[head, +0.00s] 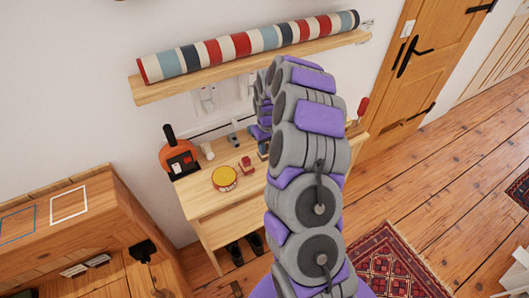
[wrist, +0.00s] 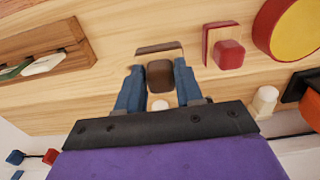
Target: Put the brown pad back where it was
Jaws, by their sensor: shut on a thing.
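The brown pad (wrist: 160,74) is a small dark brown block between the two blue fingers of my gripper (wrist: 158,88), which is shut on it. Just beyond the pad, a square with a brown edge and pale middle (wrist: 160,48) lies on the pale wooden table (wrist: 120,20). The pad partly overlaps this square in the wrist view; I cannot tell whether it touches the tabletop. A red pad (wrist: 228,54) lies on a similar red-edged square to the right. In the head view my arm hides most of the gripper and the brown pad.
A round red-and-yellow tin (head: 224,178) stands near the red pad, with an orange-and-black object (head: 177,155) at the table's left end. A shelf (head: 150,90) with a striped roll is above. A wooden cabinet (head: 100,190) stands left.

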